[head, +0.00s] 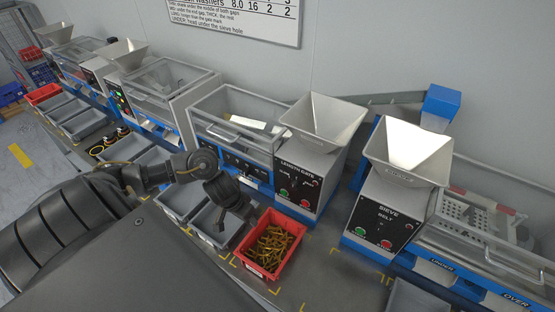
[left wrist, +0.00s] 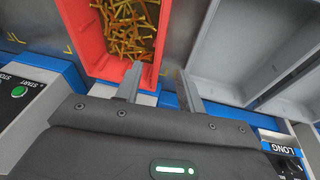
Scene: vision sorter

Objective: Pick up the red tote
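A red tote (head: 287,228) filled with brass-coloured screws stands on the bench below the length gate machine. In the left wrist view the red tote (left wrist: 90,40) shows at upper left, with screws inside. My left gripper (head: 232,218) is just left of this tote in the head view. In the left wrist view its two fingers (left wrist: 160,82) are apart with nothing between them. One finger overlaps the tote's near corner; the other is outside, towards the grey bin. I cannot tell whether it touches. My right gripper is not in view.
Another red tote (head: 43,94) sits at the far left. Grey bins (head: 217,228) stand just left of the near tote. The length gate machine (head: 305,180) and sieve machine (head: 385,215) rise behind and right. Yellow-marked bench is bare in front.

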